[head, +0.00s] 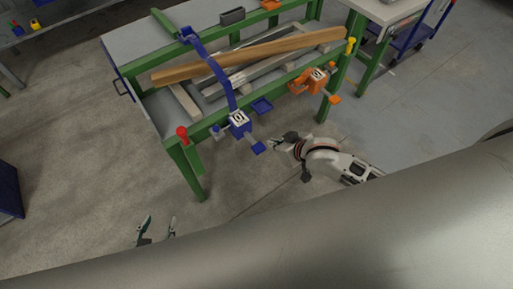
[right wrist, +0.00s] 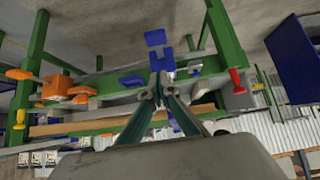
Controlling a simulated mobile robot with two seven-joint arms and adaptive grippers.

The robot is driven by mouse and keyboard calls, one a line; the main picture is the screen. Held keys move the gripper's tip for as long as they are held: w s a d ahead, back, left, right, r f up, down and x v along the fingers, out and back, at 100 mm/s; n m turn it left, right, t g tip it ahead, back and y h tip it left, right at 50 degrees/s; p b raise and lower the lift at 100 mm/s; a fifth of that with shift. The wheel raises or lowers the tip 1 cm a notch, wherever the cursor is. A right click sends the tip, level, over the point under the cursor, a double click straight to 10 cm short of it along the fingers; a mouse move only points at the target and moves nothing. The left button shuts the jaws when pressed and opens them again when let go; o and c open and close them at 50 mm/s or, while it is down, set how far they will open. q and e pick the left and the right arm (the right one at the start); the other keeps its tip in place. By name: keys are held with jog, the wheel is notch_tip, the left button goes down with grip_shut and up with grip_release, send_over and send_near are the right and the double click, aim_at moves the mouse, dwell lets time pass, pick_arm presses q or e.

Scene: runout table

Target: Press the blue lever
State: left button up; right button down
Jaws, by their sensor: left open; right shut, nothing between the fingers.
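The blue lever (head: 258,148) is a small flat paddle sticking out from a blue unit (head: 238,122) at the front edge of the green-framed table (head: 201,137). In the right wrist view, which looks upside down, the blue lever (right wrist: 155,38) shows beyond my fingertips. My right gripper (head: 276,142) is shut and empty, just to the right of the lever; I see no clear contact. It also shows in the right wrist view (right wrist: 159,92). My left gripper (head: 156,226) is open and empty, low and left of the table, partly hidden by my own body.
An orange unit (head: 312,80) with an orange paddle (head: 335,99) sits further right on the table edge. A blue tray-like piece (head: 262,106) lies between the units. A red knob (head: 182,132) stands at the left corner. Wooden beams (head: 250,55) lie on the table.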

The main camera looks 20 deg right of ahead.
send_over(256, 145)
jog(key=s+d, duration=0.1)
jog(key=s, duration=0.2)
jog(key=f, duration=0.6)
jog(key=shift+d+f+b, duration=0.2)
jog(key=shift+f+b, duration=0.1)
jog(key=shift+b, duration=0.05)
jog(key=f, duration=0.3)
jog(key=shift+w+a+f+b, duration=0.1)
jog(key=shift+w+f+b, duration=0.15)
jog(key=shift+b, duration=0.15)
pick_arm(q)
jog(key=shift+w+d+r+t+h, duration=0.3)
jog(key=shift+w+d+r, duration=0.15)
jog(key=shift+w+d, duration=0.35)
pick_arm(e)
jog(key=shift+f, duration=0.55)
pick_arm(q)
jog(key=shift+s+f, duration=0.15)
